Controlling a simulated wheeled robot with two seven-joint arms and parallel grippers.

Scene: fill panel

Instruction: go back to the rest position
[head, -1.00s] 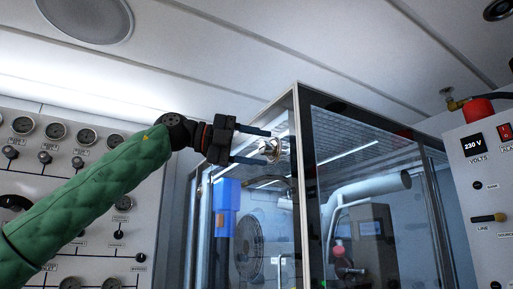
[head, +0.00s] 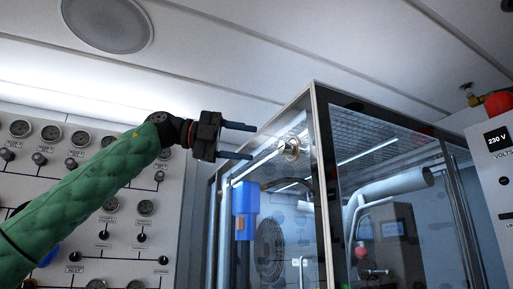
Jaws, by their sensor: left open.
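My left gripper (head: 238,141) is open and empty, with its two dark fingers pointing right. My left arm comes in from the lower left in a green padded sleeve. A round metal fitting (head: 290,147) sits on the glass wall of the cabinet, to the right of the fingertips. There is a gap between the fingertips and the fitting. My right gripper is not in view.
The framed glass cabinet (head: 315,110) stands close on the right, with a blue device, a fan and white pipes inside. A gauge panel (head: 100,185) is behind my arm. A voltage panel (head: 496,140) is at the right edge.

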